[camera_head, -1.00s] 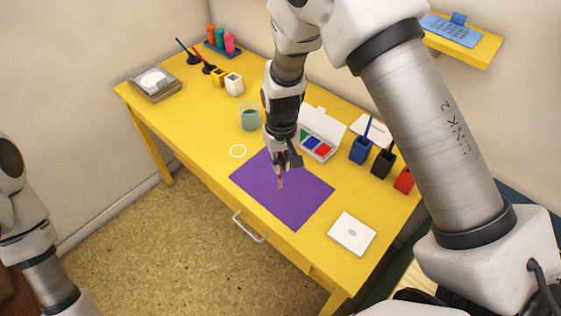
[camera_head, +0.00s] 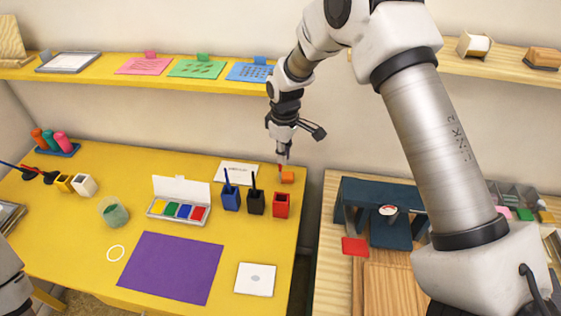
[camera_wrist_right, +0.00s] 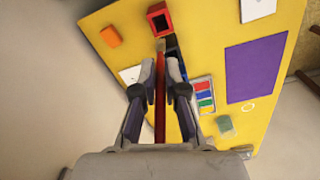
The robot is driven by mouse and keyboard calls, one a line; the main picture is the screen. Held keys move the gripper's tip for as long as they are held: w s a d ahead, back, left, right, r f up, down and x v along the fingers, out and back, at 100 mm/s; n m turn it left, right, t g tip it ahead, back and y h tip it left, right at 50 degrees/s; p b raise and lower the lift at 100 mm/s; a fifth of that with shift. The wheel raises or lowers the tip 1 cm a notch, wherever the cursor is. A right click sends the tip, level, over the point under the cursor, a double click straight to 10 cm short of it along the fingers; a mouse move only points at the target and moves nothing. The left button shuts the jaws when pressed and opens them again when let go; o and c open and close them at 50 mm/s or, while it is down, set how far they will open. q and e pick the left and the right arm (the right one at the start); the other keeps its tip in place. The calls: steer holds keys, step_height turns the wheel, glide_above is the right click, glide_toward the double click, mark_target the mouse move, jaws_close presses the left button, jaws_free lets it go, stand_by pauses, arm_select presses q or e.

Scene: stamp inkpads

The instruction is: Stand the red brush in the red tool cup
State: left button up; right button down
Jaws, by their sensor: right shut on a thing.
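The red tool cup (camera_head: 281,206) stands at the right end of the cup row on the yellow table. Its square opening shows at the top of the wrist view (camera_wrist_right: 159,20) and looks empty. My right gripper (camera_head: 283,156) is above the table's back right, farther back than the cup. It is shut on the red brush (camera_wrist_right: 160,105), which extends between the fingers toward the cup in the wrist view. The brush's far end shows just short of the cup there; the gap cannot be judged. My left gripper is out of view.
A black cup (camera_head: 256,204) and blue cup (camera_head: 231,200), each holding a brush, stand left of the red cup. An orange block (camera_head: 288,178) lies behind it. A paint box (camera_head: 181,207) and purple mat (camera_head: 171,266) lie left. A yellow shelf (camera_head: 130,71) runs above.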

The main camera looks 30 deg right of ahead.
step_height(320, 180, down, 12)
steer(key=b, duration=0.7)
steer(key=shift+f+b, duration=0.25)
steer(key=shift+b, duration=0.05)
steer(key=c, duration=1.2)
jaws_free()
steer(key=shift+o, duration=0.2)
step_height(320, 180, up, 12)
